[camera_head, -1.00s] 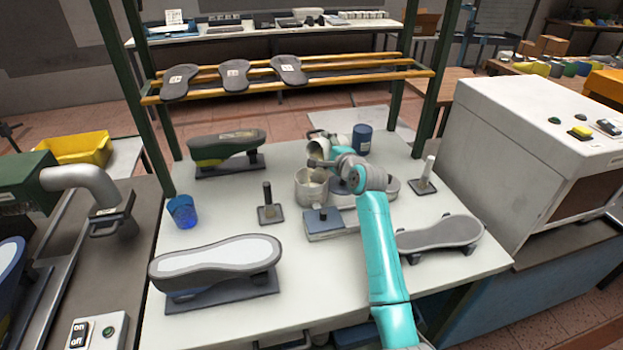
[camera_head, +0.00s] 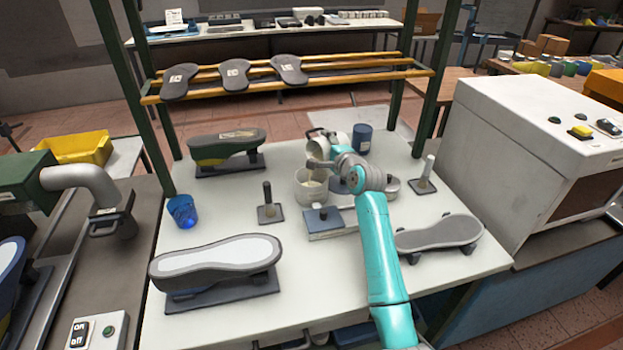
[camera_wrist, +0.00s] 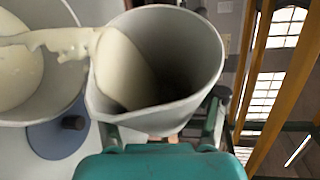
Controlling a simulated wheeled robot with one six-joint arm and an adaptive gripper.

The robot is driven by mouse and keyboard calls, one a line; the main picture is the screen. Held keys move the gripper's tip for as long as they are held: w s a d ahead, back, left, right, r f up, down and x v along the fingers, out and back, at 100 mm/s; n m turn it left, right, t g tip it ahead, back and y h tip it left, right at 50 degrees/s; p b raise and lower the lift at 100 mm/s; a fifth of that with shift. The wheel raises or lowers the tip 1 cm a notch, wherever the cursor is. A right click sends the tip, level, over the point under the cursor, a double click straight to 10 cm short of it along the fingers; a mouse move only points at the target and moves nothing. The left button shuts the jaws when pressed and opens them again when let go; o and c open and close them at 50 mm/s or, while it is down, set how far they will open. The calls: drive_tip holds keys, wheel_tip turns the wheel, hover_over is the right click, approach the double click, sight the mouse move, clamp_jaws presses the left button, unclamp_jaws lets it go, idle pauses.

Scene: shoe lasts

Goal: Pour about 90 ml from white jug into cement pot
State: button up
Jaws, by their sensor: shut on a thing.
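The white jug (camera_wrist: 205,50) is tilted in the wrist view, with pale cream liquid lying along its inner wall at the lip. A cream stream (camera_wrist: 50,40) runs from its lip to the left, over the cement pot (camera_wrist: 72,112). Pale liquid shows inside the pot. In the head view the jug (camera_head: 317,149) is above the back of the light grey pot (camera_head: 311,196), which stands upright on the table. My gripper (camera_wrist: 162,128) is shut on the jug; its fingers show on both sides of it. The exact liquid levels cannot be read.
A dark blue can (camera_head: 362,138) is behind my arm. A dark post on a base (camera_head: 268,213) is left of the pot. Shoe lasts stand around the table (camera_head: 250,316).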

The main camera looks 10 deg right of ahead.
drive_tip(key=shift+s+a+f+n, duration=0.1)
drive_tip(key=shift+n, duration=0.3)
idle(0.8)
drive_tip(key=m, duration=0.2)
drive_tip(key=shift+w+d+f+m+g, duration=0.1)
drive_tip(key=shift+w+d+m+g, duration=0.2)
drive_tip(key=shift+d, duration=0.1)
drive_tip(key=shift+r+m+g+y, duration=0.2)
drive_tip(key=shift+m+g+y, duration=0.2)
drive_tip(key=shift+m, duration=0.1)
drive_tip(key=shift+s+a, duration=0.1)
drive_tip(key=shift+r+m, duration=0.15)
drive_tip(key=shift+m, duration=0.25)
drive_tip(key=shift+f+m+g+y, duration=0.3)
drive_tip(key=shift+g, duration=0.1)
